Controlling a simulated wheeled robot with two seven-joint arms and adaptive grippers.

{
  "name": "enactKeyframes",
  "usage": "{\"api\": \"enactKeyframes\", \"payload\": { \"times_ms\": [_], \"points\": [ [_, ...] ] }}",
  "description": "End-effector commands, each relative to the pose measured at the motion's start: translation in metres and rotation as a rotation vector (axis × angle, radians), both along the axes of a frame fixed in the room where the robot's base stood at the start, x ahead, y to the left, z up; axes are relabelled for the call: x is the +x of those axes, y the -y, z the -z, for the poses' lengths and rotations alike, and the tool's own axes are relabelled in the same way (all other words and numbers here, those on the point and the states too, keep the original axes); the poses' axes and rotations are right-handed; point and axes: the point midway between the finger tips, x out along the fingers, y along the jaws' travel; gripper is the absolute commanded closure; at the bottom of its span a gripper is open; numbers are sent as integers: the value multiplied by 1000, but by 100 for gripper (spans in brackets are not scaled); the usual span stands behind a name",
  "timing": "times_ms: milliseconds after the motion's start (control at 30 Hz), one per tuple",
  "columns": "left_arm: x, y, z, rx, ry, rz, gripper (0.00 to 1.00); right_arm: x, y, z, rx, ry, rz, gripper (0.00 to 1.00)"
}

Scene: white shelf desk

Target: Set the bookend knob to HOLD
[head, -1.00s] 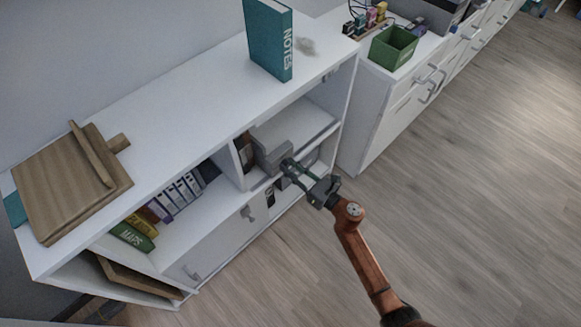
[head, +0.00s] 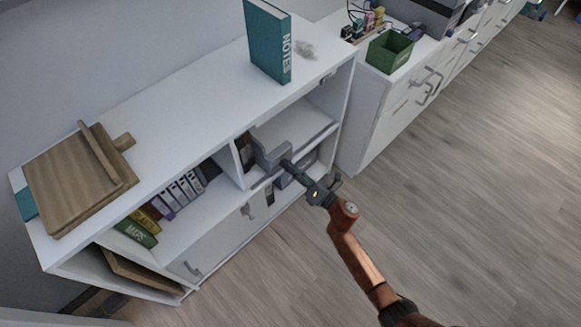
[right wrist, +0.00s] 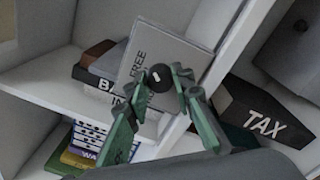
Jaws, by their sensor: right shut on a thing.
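The grey bookend (head: 270,153) stands in the upper middle compartment of the white shelf desk. In the right wrist view the bookend plate (right wrist: 181,57) carries the word FREE. Its dark round knob (right wrist: 159,78) has a short pale mark; HOLD cannot be read here. My right gripper (head: 287,166) reaches in from the front, against the bookend. In the right wrist view its green fingers (right wrist: 160,92) are shut on the knob, one on each side. My left gripper is not in view.
Books lie beside the bookend, and a dark TAX book (right wrist: 265,118) lies to its right. A teal NOTES book (head: 267,42) and a wooden board (head: 75,180) are on the desk top. A green bin (head: 389,50) stands on the neighbouring cabinet. The floor in front is clear.

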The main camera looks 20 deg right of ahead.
Motion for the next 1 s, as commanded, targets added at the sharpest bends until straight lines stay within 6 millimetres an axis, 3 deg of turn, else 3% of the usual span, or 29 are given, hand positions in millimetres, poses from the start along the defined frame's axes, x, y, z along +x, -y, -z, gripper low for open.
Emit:
{"api": "enactKeyframes", "payload": {
  "times_ms": [1000],
  "points": [
    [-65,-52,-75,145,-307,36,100,-1,-1,0,908,-330,1,100]
  ]
}}
